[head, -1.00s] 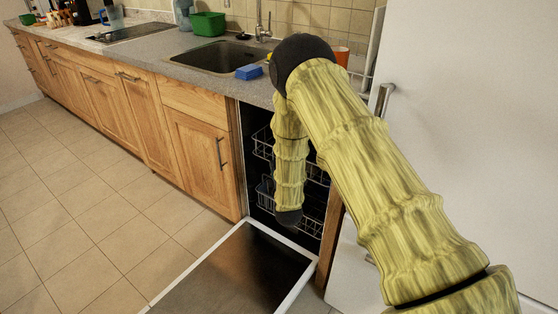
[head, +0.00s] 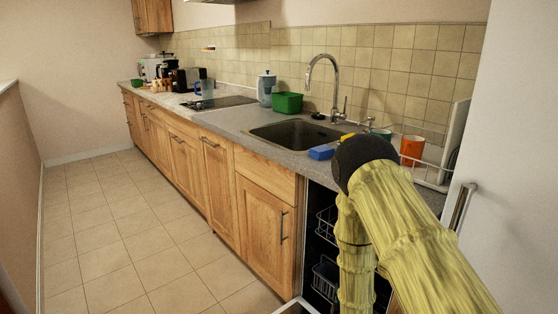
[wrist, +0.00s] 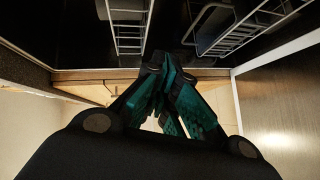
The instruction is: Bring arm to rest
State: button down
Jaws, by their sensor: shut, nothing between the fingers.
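My arm in its yellow-green sleeve reaches in from the lower right of the head view, bends at a black elbow and hangs down in front of the open dishwasher (head: 322,236). My gripper (wrist: 167,78) shows in the wrist view with its dark teal-padded fingers together and nothing between them. It is hidden below the edge of the head view. Wire dishwasher racks (wrist: 128,32) lie beyond the fingertips in the wrist view, with a gap between.
The dishwasher door (head: 297,307) is down at the bottom edge. A counter holds a sink (head: 300,134), blue sponge (head: 321,152), green tub (head: 287,103) and orange cup (head: 412,150). A white fridge (head: 512,190) stands close at right. The tiled floor (head: 125,225) at left is clear.

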jog(key=s+f+m+g, duration=0.3)
jog(key=s+f, duration=0.2)
jog(key=s, duration=0.3)
jog(key=s+f+m+g+y, duration=0.1)
jog(key=s+f+m+g, duration=0.2)
jog(key=s+f, duration=0.45)
jog(key=s+f+m+g, duration=0.3)
jog(key=s, duration=0.7)
jog(key=s+f+m+g+y, duration=0.15)
jog(key=s+m+g, duration=0.45)
jog(key=s, duration=1.3)
notch_tip(320, 180, up, 15)
jog(key=p, duration=1.5)
jog(key=shift+a+r+h, duration=0.2)
jog(key=shift+a+h, duration=0.05)
jog(key=shift+h, duration=0.1)
